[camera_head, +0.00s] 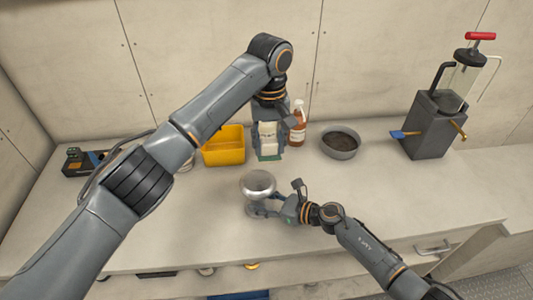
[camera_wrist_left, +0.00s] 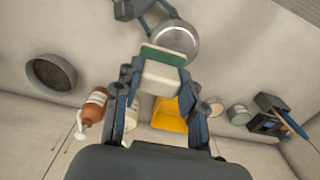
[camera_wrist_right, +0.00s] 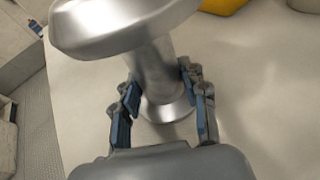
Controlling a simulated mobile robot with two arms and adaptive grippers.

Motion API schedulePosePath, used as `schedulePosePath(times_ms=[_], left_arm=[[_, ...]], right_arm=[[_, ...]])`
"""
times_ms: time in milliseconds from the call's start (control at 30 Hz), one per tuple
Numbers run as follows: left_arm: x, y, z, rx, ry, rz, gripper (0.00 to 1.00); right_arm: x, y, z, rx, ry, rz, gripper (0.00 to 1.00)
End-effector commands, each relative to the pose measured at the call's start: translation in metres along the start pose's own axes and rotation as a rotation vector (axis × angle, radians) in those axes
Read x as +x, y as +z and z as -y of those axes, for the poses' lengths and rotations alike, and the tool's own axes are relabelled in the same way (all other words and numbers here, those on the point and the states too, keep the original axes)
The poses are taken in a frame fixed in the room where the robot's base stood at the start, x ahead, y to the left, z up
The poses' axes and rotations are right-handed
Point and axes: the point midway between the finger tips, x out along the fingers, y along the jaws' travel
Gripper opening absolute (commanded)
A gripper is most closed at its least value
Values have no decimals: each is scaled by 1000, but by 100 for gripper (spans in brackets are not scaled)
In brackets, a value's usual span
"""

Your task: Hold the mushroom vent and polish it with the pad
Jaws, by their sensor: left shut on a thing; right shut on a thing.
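The mushroom vent (camera_head: 257,190) is shiny metal with a wide round cap, a narrower stem and a flared base. It stands upright near the front of the counter. My right gripper (camera_head: 279,209) is shut on its stem; the right wrist view shows the fingers (camera_wrist_right: 163,105) on both sides, below the cap (camera_wrist_right: 120,28). My left gripper (camera_head: 268,118) is shut on the pad (camera_head: 268,138), a white block with a green underside. The pad is behind the vent and looks apart from it. In the left wrist view the pad (camera_wrist_left: 162,72) overlaps the cap's edge (camera_wrist_left: 178,40).
A yellow bin (camera_head: 222,150) stands left of the pad, and an orange-brown bottle (camera_head: 298,128) is close on its right. A dark-filled grey bowl (camera_head: 340,144) and a grey pump device (camera_head: 434,125) stand further right. The counter's front left is clear.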

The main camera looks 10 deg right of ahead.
Motion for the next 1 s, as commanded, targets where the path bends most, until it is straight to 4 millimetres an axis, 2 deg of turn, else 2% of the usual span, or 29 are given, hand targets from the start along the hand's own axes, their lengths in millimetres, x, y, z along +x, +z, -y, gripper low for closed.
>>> schedulePosePath(times_ms=[67, 100, 200, 500, 633, 767, 1000], left_arm=[[0, 0, 0, 0, 0, 0, 11], [0, 0, 0, 0, 0, 0, 11], [0, 0, 0, 0, 0, 0, 11], [0, 0, 0, 0, 0, 0, 11], [0, 0, 0, 0, 0, 0, 11], [0, 0, 0, 0, 0, 0, 11], [0, 0, 0, 0, 0, 0, 11]], right_arm=[[0, -2, -1, 2, 2, -2, 18], [0, -2, -1, 2, 2, -2, 50], [0, -2, -1, 1, 1, -2, 70], [0, -1, 0, 0, 0, -1, 70], [-8, -1, 0, -1, -1, -2, 70], [-30, -2, 0, -2, 0, -4, 70], [-82, -3, 0, 1, 1, -5, 70]])
